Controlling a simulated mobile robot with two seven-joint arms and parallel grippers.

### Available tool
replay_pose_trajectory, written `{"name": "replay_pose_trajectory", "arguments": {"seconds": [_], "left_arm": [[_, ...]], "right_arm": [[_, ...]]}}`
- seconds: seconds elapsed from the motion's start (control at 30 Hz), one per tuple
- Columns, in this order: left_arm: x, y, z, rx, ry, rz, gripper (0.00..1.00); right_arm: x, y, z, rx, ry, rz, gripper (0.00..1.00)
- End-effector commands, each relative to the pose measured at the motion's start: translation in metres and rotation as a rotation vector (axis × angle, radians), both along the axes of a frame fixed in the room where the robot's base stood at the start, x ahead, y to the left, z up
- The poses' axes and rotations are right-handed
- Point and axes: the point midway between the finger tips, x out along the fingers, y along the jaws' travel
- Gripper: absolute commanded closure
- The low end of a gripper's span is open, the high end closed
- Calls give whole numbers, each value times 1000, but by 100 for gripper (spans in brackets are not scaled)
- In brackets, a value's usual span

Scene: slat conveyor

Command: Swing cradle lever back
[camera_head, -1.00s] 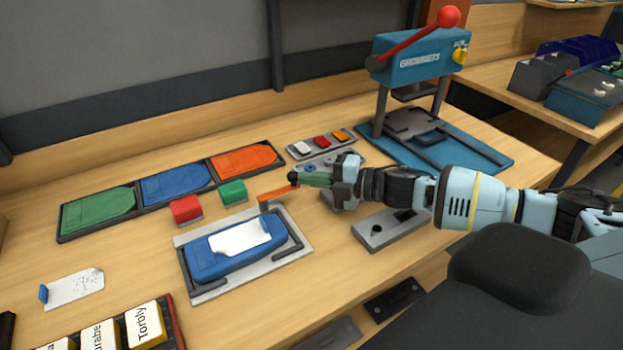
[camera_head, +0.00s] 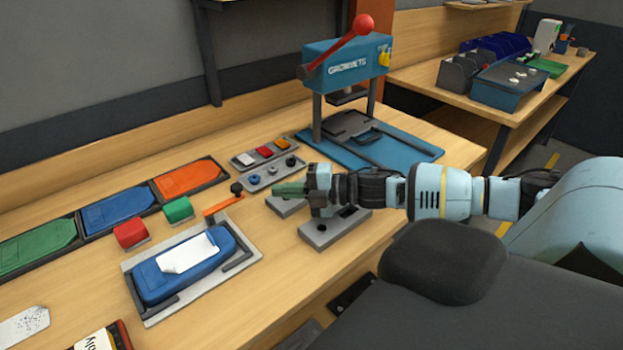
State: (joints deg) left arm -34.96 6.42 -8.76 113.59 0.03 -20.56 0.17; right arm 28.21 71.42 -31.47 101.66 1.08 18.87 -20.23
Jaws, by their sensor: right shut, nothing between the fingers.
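The cradle (camera_head: 156,314) is a light grey plate with dark corner brackets at the front of the bench. A blue tag-shaped piece (camera_head: 152,290) with a white sheet (camera_head: 189,254) on top lies in it. The orange cradle lever (camera_head: 222,205) with a black knob (camera_head: 236,188) sticks out from the cradle's back right corner, pointing right and back. My right gripper (camera_head: 279,190) is shut and empty. Its green fingertips are to the right of the knob, with a gap between. My left gripper is out of view.
A blue press (camera_head: 345,70) with a red-knobbed handle stands behind. Red (camera_head: 130,233) and green (camera_head: 178,209) blocks sit left of the lever. Grey fixtures (camera_head: 330,229) lie below my right gripper. A tray of green, blue and orange plates (camera_head: 120,206) lies at the left.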

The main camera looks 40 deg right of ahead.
Motion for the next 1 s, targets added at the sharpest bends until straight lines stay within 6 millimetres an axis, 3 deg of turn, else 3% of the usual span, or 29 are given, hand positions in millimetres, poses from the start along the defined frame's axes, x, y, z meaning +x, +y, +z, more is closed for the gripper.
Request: {"name": "replay_pose_trajectory", "arguments": {"seconds": [0.5, 1.0], "left_arm": [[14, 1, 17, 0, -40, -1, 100], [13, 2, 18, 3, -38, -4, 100]], "right_arm": [[-31, -38, 8, -2, -1, 0, 100], [-36, -44, 7, -2, -1, 0, 100]]}}
